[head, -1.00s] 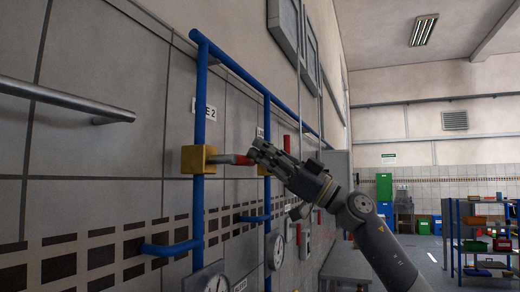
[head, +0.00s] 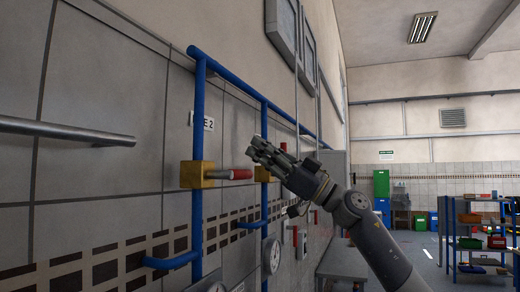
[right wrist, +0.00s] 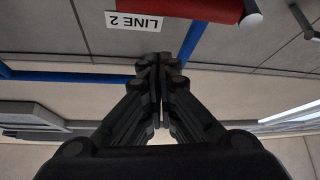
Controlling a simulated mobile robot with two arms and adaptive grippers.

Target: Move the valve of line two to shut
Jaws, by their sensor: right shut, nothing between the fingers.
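The line two valve has a yellow body (head: 197,174) on a blue vertical pipe. Its lever, with a red grip (head: 239,174), sticks out level to the right. A partly covered "2" label (head: 207,123) hangs above it; the right wrist view shows the label upside down as "LINE 2" (right wrist: 135,21). My right gripper (head: 254,149) is shut and empty, just above and right of the lever's end, seemingly apart from it. In the right wrist view the fingers (right wrist: 160,62) are together, and the red grip (right wrist: 200,8) lies at the top edge. My left gripper is not in view.
A second yellow valve body (head: 263,174) sits on the neighbouring blue pipe, close behind my gripper. A gauge (head: 271,256) is below it. A grey rail (head: 60,130) juts from the wall at left. A shelf (head: 480,242) stands far right.

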